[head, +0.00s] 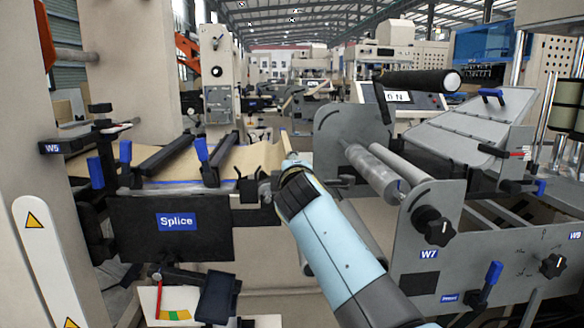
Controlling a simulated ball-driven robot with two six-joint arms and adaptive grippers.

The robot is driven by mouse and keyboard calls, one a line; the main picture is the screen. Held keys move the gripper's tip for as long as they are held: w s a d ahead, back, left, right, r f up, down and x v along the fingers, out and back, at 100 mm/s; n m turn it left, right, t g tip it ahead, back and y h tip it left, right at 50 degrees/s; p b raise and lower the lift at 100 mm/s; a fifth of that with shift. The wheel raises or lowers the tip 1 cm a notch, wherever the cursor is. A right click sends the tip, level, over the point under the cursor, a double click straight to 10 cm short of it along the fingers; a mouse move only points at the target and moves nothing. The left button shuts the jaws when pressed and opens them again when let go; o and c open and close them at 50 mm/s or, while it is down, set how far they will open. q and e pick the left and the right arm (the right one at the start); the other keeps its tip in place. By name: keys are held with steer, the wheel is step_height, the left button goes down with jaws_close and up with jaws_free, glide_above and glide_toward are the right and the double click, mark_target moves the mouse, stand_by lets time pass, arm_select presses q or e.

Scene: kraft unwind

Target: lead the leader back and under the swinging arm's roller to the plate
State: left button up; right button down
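The tan kraft paper (248,158) lies over the splice table, behind the dark panel labelled Splice (176,222). My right arm comes in from the lower right, and its dark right gripper (257,188) is at the right end of that panel, in front of the paper. Its fingers are small and dark against dark parts, so I cannot tell whether they hold the paper's edge. Grey rollers (372,172) sit between side plates marked W7, right of my gripper. A sloping grey plate (462,122) is farther right. My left gripper is not in view.
Blue-handled levers (203,150) and black bars stand over the splice table. A black roller (420,80) projects above the W7 side plate. Black knobs (438,228) stick out from the front plate. A coloured gauge (172,312) is low at the left.

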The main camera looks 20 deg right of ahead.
arm_select(q)
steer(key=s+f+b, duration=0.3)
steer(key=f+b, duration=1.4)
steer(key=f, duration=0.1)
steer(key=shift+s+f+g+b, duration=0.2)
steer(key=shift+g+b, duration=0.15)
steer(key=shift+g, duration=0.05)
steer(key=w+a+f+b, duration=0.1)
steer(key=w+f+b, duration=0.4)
steer(key=b, duration=0.7)
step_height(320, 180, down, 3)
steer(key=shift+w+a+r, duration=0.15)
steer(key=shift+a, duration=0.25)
